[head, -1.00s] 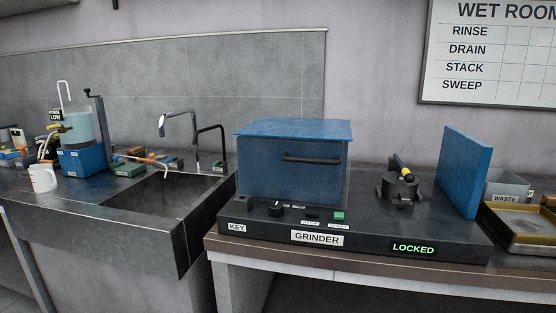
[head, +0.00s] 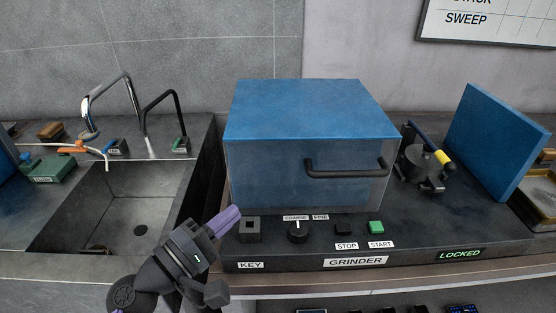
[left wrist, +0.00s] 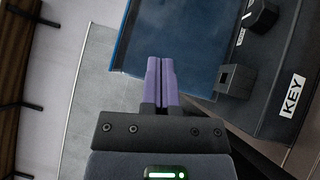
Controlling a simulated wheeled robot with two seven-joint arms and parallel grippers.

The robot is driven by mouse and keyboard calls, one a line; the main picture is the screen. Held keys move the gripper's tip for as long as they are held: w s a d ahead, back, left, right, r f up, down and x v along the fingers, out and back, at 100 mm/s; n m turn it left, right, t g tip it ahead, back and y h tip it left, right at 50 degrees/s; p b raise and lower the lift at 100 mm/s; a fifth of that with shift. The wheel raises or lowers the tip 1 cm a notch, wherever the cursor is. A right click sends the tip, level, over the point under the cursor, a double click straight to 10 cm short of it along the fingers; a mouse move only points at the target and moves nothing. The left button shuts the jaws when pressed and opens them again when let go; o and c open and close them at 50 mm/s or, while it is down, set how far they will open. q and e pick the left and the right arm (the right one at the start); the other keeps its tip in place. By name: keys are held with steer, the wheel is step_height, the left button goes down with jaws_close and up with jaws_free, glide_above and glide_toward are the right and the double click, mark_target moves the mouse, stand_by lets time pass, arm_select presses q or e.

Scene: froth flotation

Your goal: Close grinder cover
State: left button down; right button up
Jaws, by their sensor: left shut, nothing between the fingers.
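The grinder (head: 345,235) has a dark base with a label, a key block, a dial and STOP and START buttons. A blue box-shaped cover (head: 310,110) with a clear front and a black handle (head: 345,170) stands on the left part of the base. A blue upright panel (head: 500,140) stands on its right. My left gripper (head: 225,221) is shut and empty, just in front of the cover's lower left corner, near the key block (head: 250,229). In the left wrist view its purple fingers (left wrist: 161,82) are together, with the blue cover (left wrist: 180,40) beyond. The right gripper is out of view.
A sink (head: 130,210) with two taps lies left of the grinder. A black device with a yellow part (head: 425,165) sits between the cover and the panel. A green LOCKED sign (head: 460,255) shows on the base's front right. A tray (head: 545,200) lies at the far right.

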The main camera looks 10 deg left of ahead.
arm_select(q)
steer(key=p, duration=0.2)
glide_toward(304, 145)
step_height(304, 145, down, 3)
steer(key=w, duration=0.2)
steer(key=d, duration=0.1)
steer(key=d+p, duration=0.1)
steer(key=shift+w+d+r, duration=0.2)
steer(key=shift+w+d, duration=0.05)
steer(key=shift+w, duration=0.15)
steer(key=shift+w+d, duration=0.15)
steer(key=shift+d, duration=0.5)
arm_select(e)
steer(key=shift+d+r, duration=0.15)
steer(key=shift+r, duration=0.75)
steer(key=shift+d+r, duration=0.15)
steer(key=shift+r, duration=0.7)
